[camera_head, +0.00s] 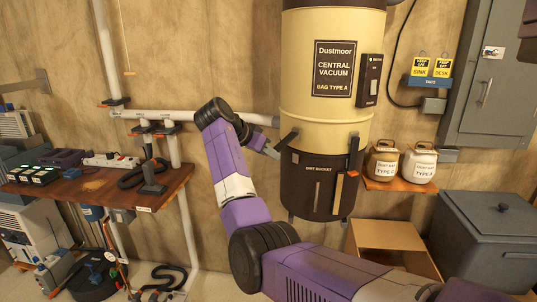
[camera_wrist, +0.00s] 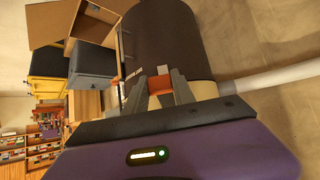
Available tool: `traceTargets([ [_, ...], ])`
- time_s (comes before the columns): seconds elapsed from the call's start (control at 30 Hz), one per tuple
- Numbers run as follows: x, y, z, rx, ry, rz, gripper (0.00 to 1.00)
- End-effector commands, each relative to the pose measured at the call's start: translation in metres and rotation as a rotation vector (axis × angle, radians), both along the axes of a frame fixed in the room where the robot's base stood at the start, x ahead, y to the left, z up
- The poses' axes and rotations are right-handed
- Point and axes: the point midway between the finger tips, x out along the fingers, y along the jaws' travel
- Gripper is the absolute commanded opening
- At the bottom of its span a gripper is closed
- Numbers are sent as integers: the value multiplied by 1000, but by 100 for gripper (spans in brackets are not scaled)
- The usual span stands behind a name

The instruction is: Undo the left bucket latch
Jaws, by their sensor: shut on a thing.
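The cream canister of the central vacuum (camera_head: 300,100) hangs on the wall, with the dark dust bucket (camera_head: 312,190) beneath it. The left bucket latch (camera_head: 288,139) shows as a dark lever tilted outward at the seam between them. My gripper (camera_head: 273,151) is at the left side of the bucket, right by this latch. In the wrist view my gripper (camera_wrist: 160,90) is shut on the latch's orange tab (camera_wrist: 161,84), which sits between the two grey fingers. The right bucket latch (camera_head: 353,152) stands upright against the bucket, with orange parts. The left latch's lower part is partly hidden by my gripper.
A small wall shelf (camera_head: 398,186) with two jars is right of the bucket. An open cardboard box (camera_head: 385,236) and a grey lidded bin (camera_head: 497,222) stand on the floor below. A wooden bench (camera_head: 150,193) with tools and a white wall pipe (camera_head: 190,116) are at left.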

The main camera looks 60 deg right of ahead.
Motion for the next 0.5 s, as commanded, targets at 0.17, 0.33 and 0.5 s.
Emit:
traceTargets([
  [0.17, 0, -2, 6, -12, -5, 1, 0],
  [0.33, 0, -2, 5, -10, -5, 1, 52],
  [0.5, 0, -1, 3, -7, -3, 0, 53],
])
